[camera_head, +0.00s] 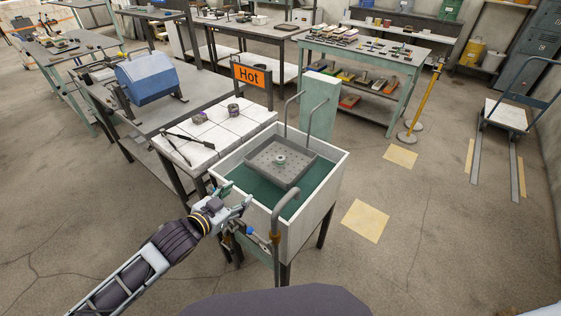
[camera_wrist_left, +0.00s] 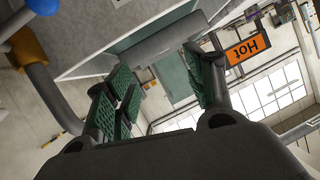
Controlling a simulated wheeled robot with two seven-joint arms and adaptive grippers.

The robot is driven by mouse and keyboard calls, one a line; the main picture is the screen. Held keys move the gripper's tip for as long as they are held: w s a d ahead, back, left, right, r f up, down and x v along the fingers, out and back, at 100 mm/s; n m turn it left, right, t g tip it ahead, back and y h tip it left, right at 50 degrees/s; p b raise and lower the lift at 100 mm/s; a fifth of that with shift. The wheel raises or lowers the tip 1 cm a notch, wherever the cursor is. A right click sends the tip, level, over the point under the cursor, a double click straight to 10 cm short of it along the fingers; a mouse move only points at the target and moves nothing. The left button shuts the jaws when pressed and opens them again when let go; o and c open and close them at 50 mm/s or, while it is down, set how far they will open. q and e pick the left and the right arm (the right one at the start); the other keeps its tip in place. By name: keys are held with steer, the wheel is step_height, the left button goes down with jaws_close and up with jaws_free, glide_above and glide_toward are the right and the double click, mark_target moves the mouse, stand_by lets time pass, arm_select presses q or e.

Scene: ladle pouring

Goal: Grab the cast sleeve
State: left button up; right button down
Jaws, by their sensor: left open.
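A small grey-green ring-like piece (camera_head: 280,159), which looks like the cast sleeve, sits on a dark perforated plate (camera_head: 262,172) inside a white-walled tank (camera_head: 324,186). My left gripper (camera_head: 236,197) is open and empty at the tank's near left corner, apart from the piece and nearer to me. Its green-padded fingers (camera_wrist_left: 165,85) show spread in the left wrist view, with nothing between them. I cannot make out the piece in that view. My right gripper is not in view.
A grey bent pipe (camera_head: 287,204) rises at the tank's near edge, close to my left gripper. Tall handles stand at the plate's far side.

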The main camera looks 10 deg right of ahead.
arm_select(q)
steer(key=n, duration=0.1)
steer(key=s+r+n, duration=0.1)
steer(key=s, duration=0.1)
steer(key=shift+s+d+r+n+g+y, duration=0.2)
steer(key=shift+d+n+g+y, duration=0.1)
steer(key=shift+n+g, duration=0.1)
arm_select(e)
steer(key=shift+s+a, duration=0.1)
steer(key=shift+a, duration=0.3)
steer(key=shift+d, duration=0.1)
